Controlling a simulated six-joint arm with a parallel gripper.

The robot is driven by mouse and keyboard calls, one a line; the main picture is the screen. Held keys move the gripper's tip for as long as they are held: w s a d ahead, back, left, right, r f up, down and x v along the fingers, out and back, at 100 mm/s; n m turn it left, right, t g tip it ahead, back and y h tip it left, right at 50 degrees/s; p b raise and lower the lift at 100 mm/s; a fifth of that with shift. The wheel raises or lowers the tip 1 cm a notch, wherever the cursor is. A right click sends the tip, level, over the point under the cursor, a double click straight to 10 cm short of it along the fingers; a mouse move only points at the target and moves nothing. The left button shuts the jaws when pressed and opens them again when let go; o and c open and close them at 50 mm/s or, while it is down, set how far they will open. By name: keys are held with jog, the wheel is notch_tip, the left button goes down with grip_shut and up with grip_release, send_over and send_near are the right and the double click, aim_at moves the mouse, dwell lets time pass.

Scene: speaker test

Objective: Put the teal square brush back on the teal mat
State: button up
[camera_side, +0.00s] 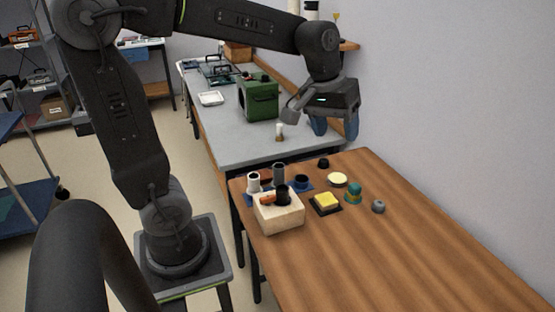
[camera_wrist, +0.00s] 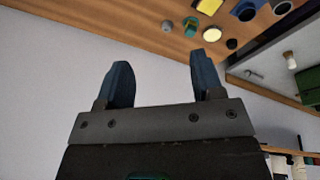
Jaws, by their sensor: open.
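My gripper (camera_side: 335,126) is open and empty, raised above the far end of the wooden table near the wall. Its two blue fingers also show in the wrist view (camera_wrist: 160,62), with only wall between them. A small teal object with a yellowish band (camera_side: 353,193) stands on the wooden table, below my gripper and apart from it. It also shows at the top of the wrist view (camera_wrist: 190,24). It is too small to tell whether it is the square brush, or whether a teal mat lies under it. I cannot make out a separate teal mat.
A green case (camera_side: 259,98) stands behind. The table's front right is clear.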

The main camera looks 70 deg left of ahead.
jog(key=s+d+f+m+t, duration=0.1)
jog(key=s+m, duration=0.2)
jog(key=s, duration=0.4)
jog(key=s+d+f+m+t, duration=0.1)
jog(key=s+d+m, duration=0.1)
jog(key=s, duration=0.4)
jog(key=shift+s+d+m+y, duration=0.3)
jog(key=shift+s+m+y, duration=0.1)
jog(key=shift+m, duration=0.2)
